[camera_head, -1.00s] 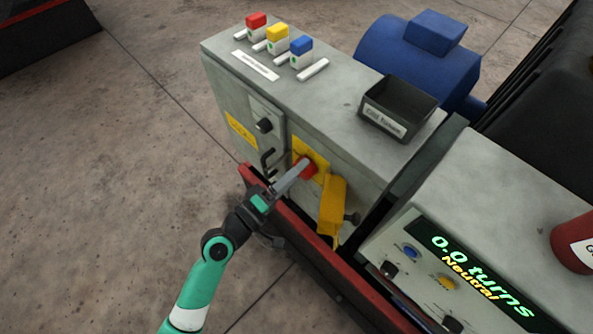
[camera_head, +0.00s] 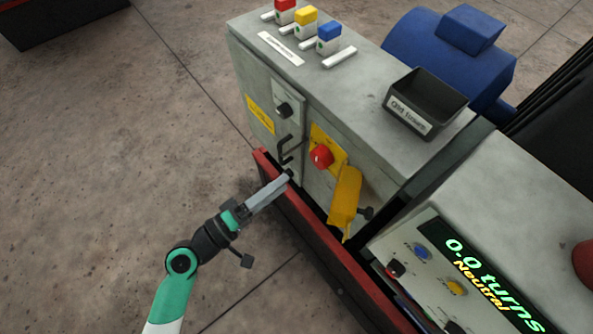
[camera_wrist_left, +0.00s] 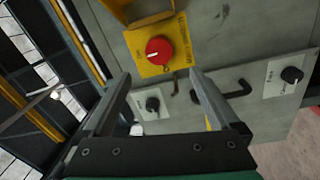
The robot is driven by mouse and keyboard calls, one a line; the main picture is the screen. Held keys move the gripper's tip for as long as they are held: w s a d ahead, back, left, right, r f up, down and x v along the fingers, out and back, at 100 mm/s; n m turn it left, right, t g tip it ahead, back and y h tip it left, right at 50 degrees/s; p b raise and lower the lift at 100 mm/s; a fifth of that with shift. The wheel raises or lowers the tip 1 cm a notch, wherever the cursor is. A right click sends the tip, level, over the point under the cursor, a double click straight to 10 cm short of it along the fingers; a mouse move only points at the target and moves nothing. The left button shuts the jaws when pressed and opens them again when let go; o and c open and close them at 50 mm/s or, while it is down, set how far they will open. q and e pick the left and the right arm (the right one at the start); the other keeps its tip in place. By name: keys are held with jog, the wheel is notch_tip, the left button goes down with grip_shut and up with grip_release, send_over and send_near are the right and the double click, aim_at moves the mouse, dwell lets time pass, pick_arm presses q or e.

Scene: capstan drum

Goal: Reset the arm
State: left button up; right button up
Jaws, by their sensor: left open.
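My left gripper (camera_head: 288,176) is open and empty. It is in front of the grey cabinet, above the red rail, and apart from the red knob (camera_head: 321,156) on its yellow plate. In the left wrist view the two fingers (camera_wrist_left: 158,82) stand apart, with the red knob (camera_wrist_left: 159,50) beyond them. A black crank-shaped handle (camera_head: 289,148) sits on the cabinet door beside the knob. My right gripper is in neither view.
The grey cabinet (camera_head: 300,85) carries red, yellow and blue padlock-like blocks and a black tray (camera_head: 425,103). A yellow flap (camera_head: 345,196) hangs beside the knob. The red rail (camera_head: 320,240) runs along the front. A display (camera_head: 480,275) reads "0.0 turns Neutral".

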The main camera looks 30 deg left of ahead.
pick_arm(q)
jog(key=shift+v, duration=0.75)
